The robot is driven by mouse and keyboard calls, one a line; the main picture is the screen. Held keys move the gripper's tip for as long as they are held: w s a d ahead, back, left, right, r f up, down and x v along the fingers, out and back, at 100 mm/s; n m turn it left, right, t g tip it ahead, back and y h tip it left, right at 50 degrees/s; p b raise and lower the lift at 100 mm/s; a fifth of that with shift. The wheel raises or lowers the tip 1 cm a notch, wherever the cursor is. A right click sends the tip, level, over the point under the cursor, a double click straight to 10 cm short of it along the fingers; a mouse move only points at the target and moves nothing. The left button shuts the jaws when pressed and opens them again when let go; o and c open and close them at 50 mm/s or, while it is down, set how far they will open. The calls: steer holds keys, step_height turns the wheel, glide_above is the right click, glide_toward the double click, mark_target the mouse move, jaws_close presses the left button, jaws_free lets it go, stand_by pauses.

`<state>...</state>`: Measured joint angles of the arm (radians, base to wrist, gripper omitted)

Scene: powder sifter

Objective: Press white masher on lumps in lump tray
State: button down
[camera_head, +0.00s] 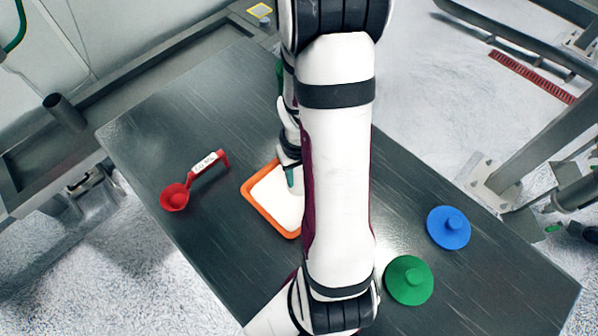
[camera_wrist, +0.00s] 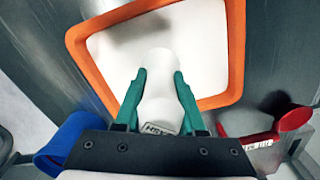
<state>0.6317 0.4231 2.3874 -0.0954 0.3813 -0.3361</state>
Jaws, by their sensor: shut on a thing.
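The orange-rimmed tray (camera_head: 250,197) lies on the dark table, partly hidden by my arm in the head view. In the wrist view the tray (camera_wrist: 90,28) has a white inside, and no separate lumps can be made out there. My gripper (camera_wrist: 159,74) has teal fingers shut on the white masher (camera_wrist: 158,108), which carries a small printed label. The masher's far end overlaps the white of the tray, so I cannot tell whether it touches the contents. In the head view my gripper (camera_head: 290,177) is over the tray, and the masher is hard to tell apart.
A red scoop (camera_head: 175,198) with a labelled handle lies left of the tray. A blue lid-like disc (camera_head: 448,228) and a green one (camera_head: 409,281) lie at the right of the table. A blue object (camera_wrist: 62,142) shows at the left in the wrist view.

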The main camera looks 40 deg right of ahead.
stand_by(0.4)
step_height(320, 180, up, 8)
steer(key=shift+f, duration=0.25)
steer(key=shift+a, duration=0.1)
stand_by(0.8)
